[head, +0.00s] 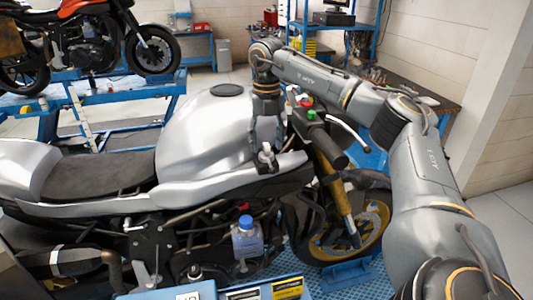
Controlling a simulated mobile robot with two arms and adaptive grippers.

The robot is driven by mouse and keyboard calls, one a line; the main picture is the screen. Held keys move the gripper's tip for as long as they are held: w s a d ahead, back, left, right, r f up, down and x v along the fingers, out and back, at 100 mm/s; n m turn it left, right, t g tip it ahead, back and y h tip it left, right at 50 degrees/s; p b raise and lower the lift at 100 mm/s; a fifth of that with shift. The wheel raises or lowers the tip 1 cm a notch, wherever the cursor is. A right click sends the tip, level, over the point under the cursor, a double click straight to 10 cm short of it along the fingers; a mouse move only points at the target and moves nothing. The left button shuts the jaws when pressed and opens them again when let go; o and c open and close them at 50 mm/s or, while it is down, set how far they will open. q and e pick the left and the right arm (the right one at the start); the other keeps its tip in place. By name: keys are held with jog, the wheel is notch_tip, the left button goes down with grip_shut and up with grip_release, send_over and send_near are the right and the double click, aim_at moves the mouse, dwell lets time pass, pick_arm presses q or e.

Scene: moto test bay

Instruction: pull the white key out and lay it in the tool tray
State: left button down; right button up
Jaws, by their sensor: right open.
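My right gripper (267,138) comes down in front of the silver motorcycle tank (208,125), its fingers pointing down and open. A small whitish piece (267,155), which may be the white key, shows right at the fingertips, above the tank's right side. I cannot tell whether the fingers touch it. My left gripper is not in view.
The handlebar grip (330,145) and levers are close to the right of my gripper. A blue-capped bottle (247,238) sits low by the engine. Behind stand an orange motorcycle (90,40) on a blue lift and a blue shelf (350,45).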

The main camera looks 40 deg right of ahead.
jog(key=shift+w+f, duration=0.1)
jog(key=shift+f, duration=0.35)
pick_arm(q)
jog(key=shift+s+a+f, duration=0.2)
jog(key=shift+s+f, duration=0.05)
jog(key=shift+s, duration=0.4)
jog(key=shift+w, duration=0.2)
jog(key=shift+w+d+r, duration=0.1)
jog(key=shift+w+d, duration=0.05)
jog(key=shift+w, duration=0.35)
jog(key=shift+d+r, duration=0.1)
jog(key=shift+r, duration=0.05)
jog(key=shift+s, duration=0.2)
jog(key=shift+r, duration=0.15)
pick_arm(e)
grip_shut()
